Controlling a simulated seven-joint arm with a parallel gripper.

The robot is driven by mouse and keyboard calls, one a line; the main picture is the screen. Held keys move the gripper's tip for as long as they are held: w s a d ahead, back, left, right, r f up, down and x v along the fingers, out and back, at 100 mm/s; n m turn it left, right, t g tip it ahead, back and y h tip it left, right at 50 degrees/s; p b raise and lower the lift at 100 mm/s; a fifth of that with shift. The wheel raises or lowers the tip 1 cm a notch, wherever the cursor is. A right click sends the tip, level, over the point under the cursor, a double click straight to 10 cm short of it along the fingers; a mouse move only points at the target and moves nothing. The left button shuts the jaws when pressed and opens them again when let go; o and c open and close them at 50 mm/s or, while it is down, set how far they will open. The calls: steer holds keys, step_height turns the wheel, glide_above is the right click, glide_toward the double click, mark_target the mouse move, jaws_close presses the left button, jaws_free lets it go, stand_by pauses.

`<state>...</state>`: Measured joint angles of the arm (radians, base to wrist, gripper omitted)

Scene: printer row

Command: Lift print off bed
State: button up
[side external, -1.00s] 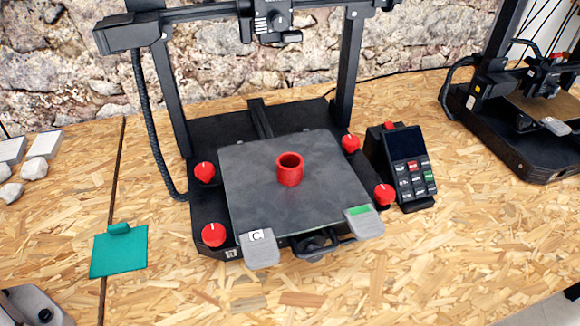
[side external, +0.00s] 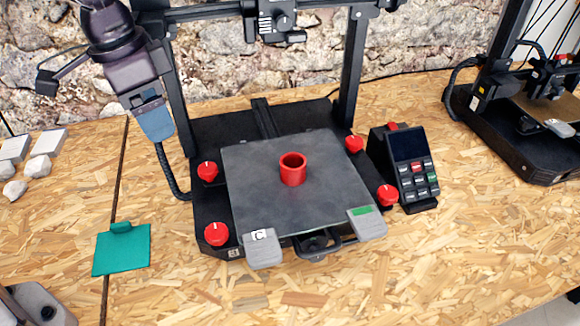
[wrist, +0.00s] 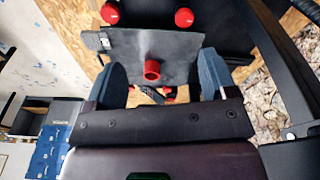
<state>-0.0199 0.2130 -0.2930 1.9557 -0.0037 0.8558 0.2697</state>
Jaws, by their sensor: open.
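The print, a short red hollow cylinder (side external: 292,172), stands upright near the middle of the dark grey print bed (side external: 262,205). In the wrist view the red print (wrist: 152,71) shows between my two blue fingers, with the bed (wrist: 122,42) behind it. My gripper (side external: 157,128) hangs at the upper left in the side view, in front of the printer's left upright, apart from the print. In the wrist view my gripper (wrist: 163,72) has its fingers wide apart with nothing held between them.
Red knobs (side external: 217,234) sit around the bed's corners. The printer's gantry (side external: 355,70) rises behind the bed, with the print head (side external: 272,22) above. A keypad unit (side external: 408,165) stands at right. A teal scraper-like plate (side external: 122,252) lies at left. The front bench is clear.

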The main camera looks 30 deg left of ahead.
mark_target(291, 161)
steer(key=w+d+f+m+h, duration=0.3)
steer(key=w+d+m, duration=0.4)
steer(key=w+d, duration=0.35)
steer(key=shift+m+t, duration=0.3)
steer(key=x, duration=0.7)
steer(key=shift+w+a+f, duration=0.1)
steer(key=shift+w+a, duration=0.25)
steer(key=shift+d+x, duration=0.1)
steer(key=shift+x, duration=1.4)
steer(key=shift+d+x, duration=0.15)
steer(key=shift+x, duration=1.35)
steer(key=shift+w, duration=0.15)
steer(key=shift+c, duration=0.3)
steer(key=c, duration=0.9)
